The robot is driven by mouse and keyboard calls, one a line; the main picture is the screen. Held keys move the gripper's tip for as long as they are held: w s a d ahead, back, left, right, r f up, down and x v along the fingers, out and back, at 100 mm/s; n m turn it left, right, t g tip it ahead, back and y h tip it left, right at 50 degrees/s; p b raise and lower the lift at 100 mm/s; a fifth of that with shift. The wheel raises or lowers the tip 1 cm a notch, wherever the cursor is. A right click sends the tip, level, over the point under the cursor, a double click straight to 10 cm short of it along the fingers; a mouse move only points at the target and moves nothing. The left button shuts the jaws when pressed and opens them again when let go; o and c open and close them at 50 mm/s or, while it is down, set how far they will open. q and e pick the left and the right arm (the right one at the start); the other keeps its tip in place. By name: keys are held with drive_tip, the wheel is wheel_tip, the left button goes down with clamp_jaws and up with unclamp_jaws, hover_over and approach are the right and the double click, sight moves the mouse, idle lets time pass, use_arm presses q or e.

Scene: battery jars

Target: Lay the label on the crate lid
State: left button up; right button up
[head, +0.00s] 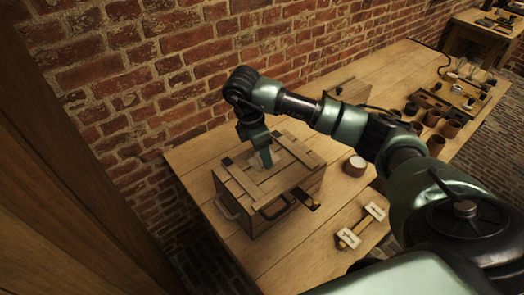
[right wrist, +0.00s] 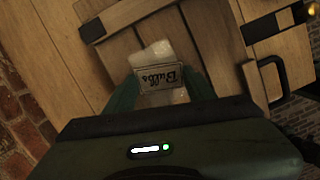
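The wooden crate (head: 240,214) stands on the table in the head view, with its slatted lid (head: 234,182) on top. My right gripper (head: 265,160) points down over the middle of the lid. In the right wrist view the label (right wrist: 160,78), marked "Bulbs", sits between the fingertips of my right gripper (right wrist: 162,84), which appear to meet its side edges. A pale patch (right wrist: 154,50) shows on the lid behind the label. I cannot tell whether the label touches the lid. My left gripper is out of view.
A brick wall (head: 150,70) rises behind the table. A round white-topped jar (head: 356,165) and a wooden piece with two white ends (head: 361,224) lie right of the crate. Several brown jars (head: 432,118) and a tray of tools (head: 450,103) stand farther right.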

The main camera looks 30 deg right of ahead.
drive_tip(key=o, duration=0.5)
drive_tip(key=v, duration=0.7)
drive_tip(key=shift+d+r+b, duration=0.1)
drive_tip(key=shift+b, duration=0.3)
drive_tip(key=shift+r, duration=0.3)
